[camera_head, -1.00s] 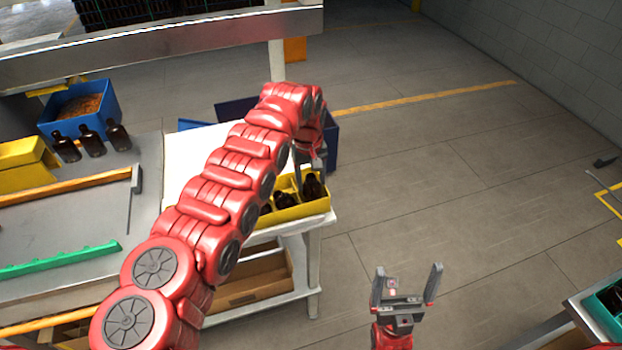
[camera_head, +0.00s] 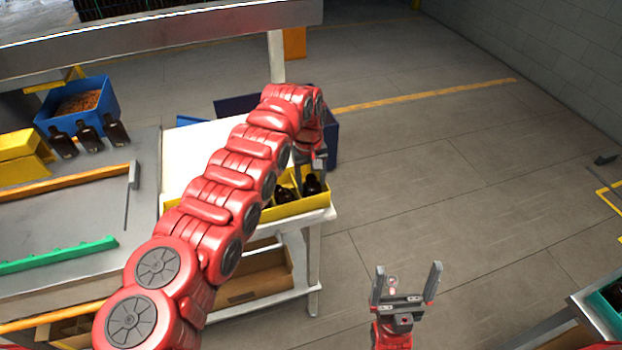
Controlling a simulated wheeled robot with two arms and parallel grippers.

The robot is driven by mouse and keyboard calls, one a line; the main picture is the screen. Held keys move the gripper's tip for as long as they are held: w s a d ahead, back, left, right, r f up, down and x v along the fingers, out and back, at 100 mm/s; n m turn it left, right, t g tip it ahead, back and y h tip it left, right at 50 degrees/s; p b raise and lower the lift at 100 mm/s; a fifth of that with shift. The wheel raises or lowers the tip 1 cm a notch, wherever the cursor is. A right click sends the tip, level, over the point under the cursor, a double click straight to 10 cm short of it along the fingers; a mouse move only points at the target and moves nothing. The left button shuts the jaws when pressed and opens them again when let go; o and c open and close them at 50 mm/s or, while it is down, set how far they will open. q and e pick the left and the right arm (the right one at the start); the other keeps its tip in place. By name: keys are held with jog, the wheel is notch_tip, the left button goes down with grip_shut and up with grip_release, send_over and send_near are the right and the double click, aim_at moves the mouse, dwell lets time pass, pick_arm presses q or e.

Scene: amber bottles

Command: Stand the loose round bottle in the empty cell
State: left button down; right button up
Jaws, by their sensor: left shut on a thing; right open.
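A yellow crate (camera_head: 300,208) stands on the white table, with dark amber bottles in it. One bottle (camera_head: 284,194) shows at its middle, partly hidden by my arm. My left gripper (camera_head: 317,168) is over the crate's right end, shut on a dark bottle (camera_head: 312,186) at or in that end. The arm hides the crate's left part, and I cannot make out the cells or whether the held bottle touches the bottom. My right gripper (camera_head: 406,286) is open and empty, away from the table over the floor.
Several dark bottles (camera_head: 89,138) stand on the left bench near a blue bin (camera_head: 77,106) and a yellow bin (camera_head: 22,158). A metal beam (camera_head: 160,40) crosses the upper left. A blue container is behind the white table (camera_head: 184,150).

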pick_arm(q)
jog(key=shift+f, duration=0.35)
jog(key=shift+c, duration=0.2)
grip_release()
jog(key=shift+r, duration=0.1)
jog(key=shift+r+b, duration=0.1)
jog(key=shift+b, duration=0.2)
